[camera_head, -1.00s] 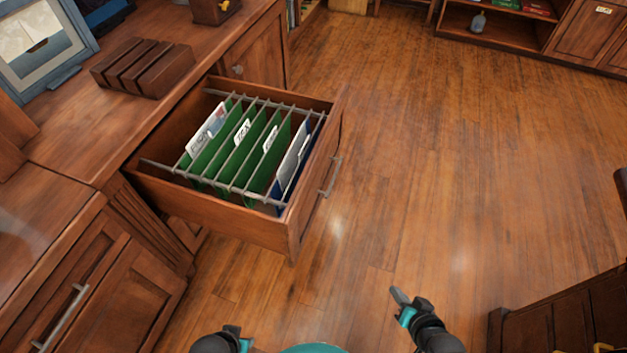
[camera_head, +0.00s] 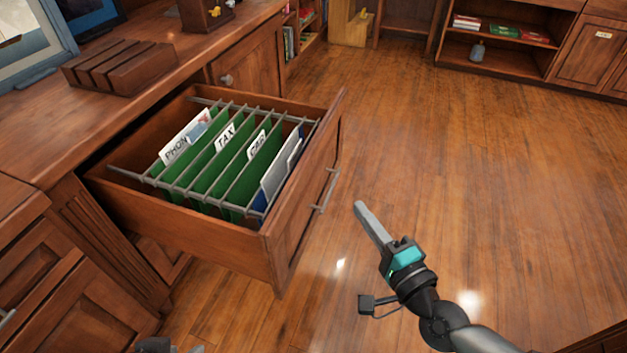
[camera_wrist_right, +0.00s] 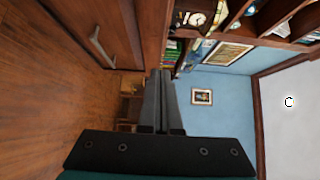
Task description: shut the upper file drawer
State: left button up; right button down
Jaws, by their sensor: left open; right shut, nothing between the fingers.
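The upper file drawer (camera_head: 190,225) is pulled out of the wooden cabinet in the head view. It holds green hanging folders with labels on metal rails. Its front carries a grey bar handle (camera_head: 326,190). My right gripper (camera_head: 361,208) is shut and empty, in front of the drawer front and right of the handle, apart from it. In the right wrist view the shut fingers (camera_wrist_right: 161,75) point ahead, and a wooden front with a handle (camera_wrist_right: 101,48) shows at upper left. A small part of my left gripper (camera_head: 168,346) shows at the bottom edge, open.
The desk top (camera_head: 40,140) beside the drawer carries a slotted wooden block (camera_head: 120,70) and a picture frame (camera_head: 25,40). A cabinet door (camera_head: 250,70) adjoins the drawer's far side. Open floor (camera_head: 480,180) lies to the right; low shelves (camera_head: 500,45) stand at the back.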

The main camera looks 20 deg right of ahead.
send_near(310, 162)
jog(key=w+d, duration=0.2)
jog(key=w, duration=0.1)
jog(key=shift+w+a, duration=1.1)
jog(key=shift+a, duration=0.1)
jog(key=shift+w+a, duration=0.25)
jog(key=shift+a, duration=0.1)
